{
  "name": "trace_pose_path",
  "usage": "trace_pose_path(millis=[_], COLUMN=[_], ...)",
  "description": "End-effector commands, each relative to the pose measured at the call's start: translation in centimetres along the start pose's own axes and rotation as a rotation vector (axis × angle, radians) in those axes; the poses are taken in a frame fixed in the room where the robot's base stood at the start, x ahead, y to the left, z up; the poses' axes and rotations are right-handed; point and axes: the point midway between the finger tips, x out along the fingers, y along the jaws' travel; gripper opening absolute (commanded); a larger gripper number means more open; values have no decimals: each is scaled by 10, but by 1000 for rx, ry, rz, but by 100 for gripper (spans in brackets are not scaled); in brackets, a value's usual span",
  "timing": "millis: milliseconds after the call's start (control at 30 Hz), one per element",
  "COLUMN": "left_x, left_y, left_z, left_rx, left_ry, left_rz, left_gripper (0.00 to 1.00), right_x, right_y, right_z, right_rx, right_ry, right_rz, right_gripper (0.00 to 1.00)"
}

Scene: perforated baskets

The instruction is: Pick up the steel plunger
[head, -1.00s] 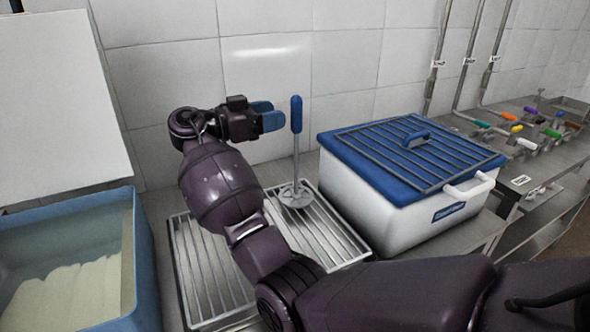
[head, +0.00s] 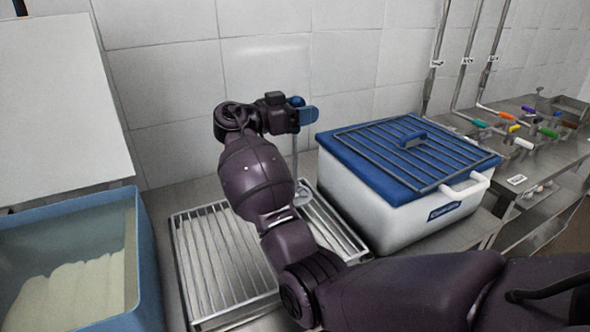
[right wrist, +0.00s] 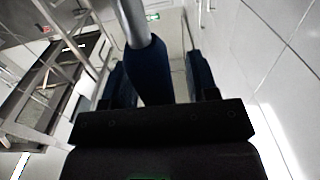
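The steel plunger (head: 295,163) stands upright on a slatted metal rack, with a blue handle, thin steel rod and round perforated foot. My right gripper (head: 304,113) is at the height of the handle, and its blue fingers hide most of it. In the right wrist view, the blue handle (right wrist: 147,72) lies between the two open fingers (right wrist: 160,80), with a visible gap on the right side. My right forearm hides part of the foot's surroundings. My left gripper is not in view.
The slatted rack (head: 205,318) sits on the steel counter. A white box with a blue lid (head: 345,150) stands close to the right of the plunger. A blue tank (head: 147,262) is at left. The tiled wall (head: 350,60) is behind.

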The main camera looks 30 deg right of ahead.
Motion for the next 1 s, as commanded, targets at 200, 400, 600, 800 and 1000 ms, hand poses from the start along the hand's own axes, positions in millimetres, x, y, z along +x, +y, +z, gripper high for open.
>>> trace_pose_path(millis=[200,400,600,800,1000], left_x=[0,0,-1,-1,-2], left_y=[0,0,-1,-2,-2], left_z=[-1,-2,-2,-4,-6], left_rx=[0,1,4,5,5], left_ry=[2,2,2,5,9], left_rz=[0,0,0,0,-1], left_gripper=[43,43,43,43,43], right_x=[0,-1,-1,-1,-1], right_y=[0,0,0,0,0], right_z=[0,-1,-3,-25,-72], right_rx=[0,1,2,7,9], right_ry=[0,1,1,1,2], right_rz=[0,0,-1,-1,-1], right_gripper=[21,1,1,1,1])
